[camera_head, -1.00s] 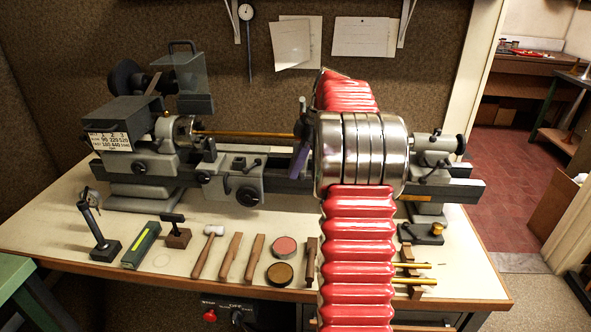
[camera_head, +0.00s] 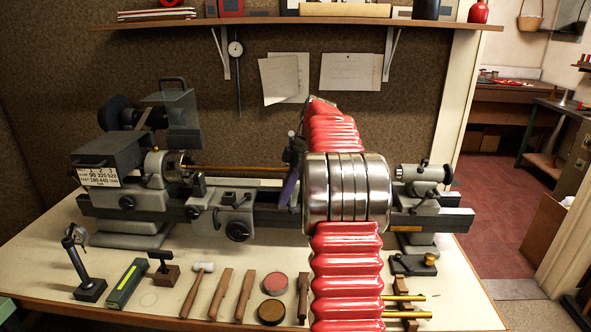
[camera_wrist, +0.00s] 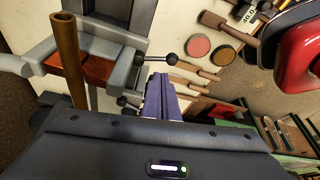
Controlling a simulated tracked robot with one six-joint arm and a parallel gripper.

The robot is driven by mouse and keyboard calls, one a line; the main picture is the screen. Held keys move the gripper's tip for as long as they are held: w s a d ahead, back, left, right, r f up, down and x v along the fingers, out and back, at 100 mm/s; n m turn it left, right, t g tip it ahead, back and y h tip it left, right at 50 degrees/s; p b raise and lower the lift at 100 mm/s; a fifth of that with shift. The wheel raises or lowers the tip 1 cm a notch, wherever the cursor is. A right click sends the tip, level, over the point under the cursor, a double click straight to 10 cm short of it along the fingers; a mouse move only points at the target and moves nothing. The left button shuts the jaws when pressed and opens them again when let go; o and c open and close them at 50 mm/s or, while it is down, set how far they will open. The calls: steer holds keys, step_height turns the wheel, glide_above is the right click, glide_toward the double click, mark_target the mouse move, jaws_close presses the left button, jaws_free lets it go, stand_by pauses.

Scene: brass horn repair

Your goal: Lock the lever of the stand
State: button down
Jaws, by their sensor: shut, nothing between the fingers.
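My gripper (camera_head: 288,188) has purple fingers and is shut and empty. In the head view it hangs in front of the lathe bed, right of the grey carriage, partly hidden by my own arm. In the wrist view the shut fingers (camera_wrist: 160,98) point toward a grey lever with a black ball end (camera_wrist: 170,59), apart from it. A second, shorter black ball (camera_wrist: 122,101) shows left of the fingers. A dial gauge stand (camera_head: 88,288) with a dark base and tilted post is upright at the bench's left front. I cannot tell which lever belongs to the stand.
The grey lathe (camera_head: 150,199) runs along the bench (camera_head: 50,265), with a brass rod (camera_head: 240,168) above its bed. A white-headed mallet (camera_head: 197,285), wooden-handled tools and two round tins (camera_head: 274,283) lie in front. A shelf (camera_head: 290,23) crosses the wall above.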

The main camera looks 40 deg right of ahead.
steer(key=v, duration=1.1)
steer(key=shift+r, duration=0.4)
steer(key=shift+s+d, duration=0.1)
steer(key=shift+d, duration=0.05)
step_height(320, 180, down, 6)
steer(key=d+m+h, duration=0.1)
steer(key=d+m, duration=0.1)
steer(key=m, duration=0.5)
steer(key=s+a+f+m+h, duration=0.1)
steer(key=a+f+m, duration=0.2)
steer(key=a+m, duration=0.35)
steer(key=s+a+f+n+t, duration=0.1)
steer(key=s+a, duration=0.5)
steer(key=a, duration=0.6)
steer(key=s+a+f+n+t, duration=0.1)
steer(key=s+a, duration=0.6)
steer(key=a, duration=0.5)
steer(key=s+a+f+n+t+h, duration=0.1)
steer(key=s+a, duration=0.6)
steer(key=a, duration=0.5)
steer(key=shift+a, duration=0.15)
